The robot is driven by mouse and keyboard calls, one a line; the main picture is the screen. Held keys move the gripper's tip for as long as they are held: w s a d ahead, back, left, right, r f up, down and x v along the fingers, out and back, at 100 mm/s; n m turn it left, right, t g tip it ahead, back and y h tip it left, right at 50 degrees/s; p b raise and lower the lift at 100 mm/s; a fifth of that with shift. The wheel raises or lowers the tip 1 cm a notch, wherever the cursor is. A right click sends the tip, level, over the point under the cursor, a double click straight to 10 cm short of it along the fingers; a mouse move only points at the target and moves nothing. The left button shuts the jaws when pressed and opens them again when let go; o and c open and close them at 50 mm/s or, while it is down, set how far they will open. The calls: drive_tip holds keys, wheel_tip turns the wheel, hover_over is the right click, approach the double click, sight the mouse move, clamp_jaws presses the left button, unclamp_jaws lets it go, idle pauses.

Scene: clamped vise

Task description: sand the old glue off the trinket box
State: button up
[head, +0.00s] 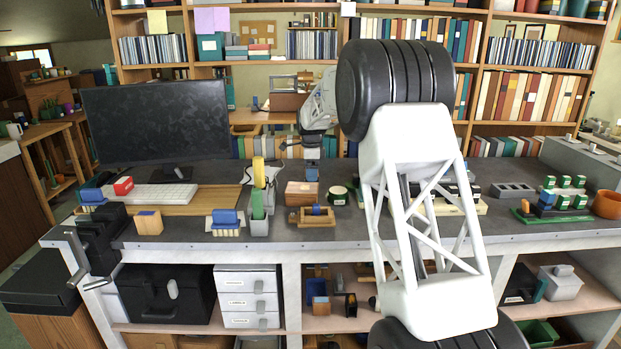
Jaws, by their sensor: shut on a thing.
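My gripper (312,158) is small and far off in the head view, pointing down over the middle of the bench. It is shut on a small blue block (312,174), probably a sanding block. A small reddish-brown wooden box (301,194), which may be the trinket box, sits on the bench just below it. I cannot tell whether the block touches the box. No glue can be made out at this size. A dark vise (98,242) with a metal handle is fixed at the bench's left front edge; I cannot tell whether its jaws hold anything.
A wooden tray (312,217) with a blue item stands in front of the box, a green-rimmed cup (338,195) to its right. A grey holder (259,226) with upright tools stands left. A monitor (158,122) and keyboard (150,196) fill the left. My arm hides the bench right of centre.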

drive_tip(key=shift+r, duration=2)
drive_tip(key=shift+f, duration=0.2)
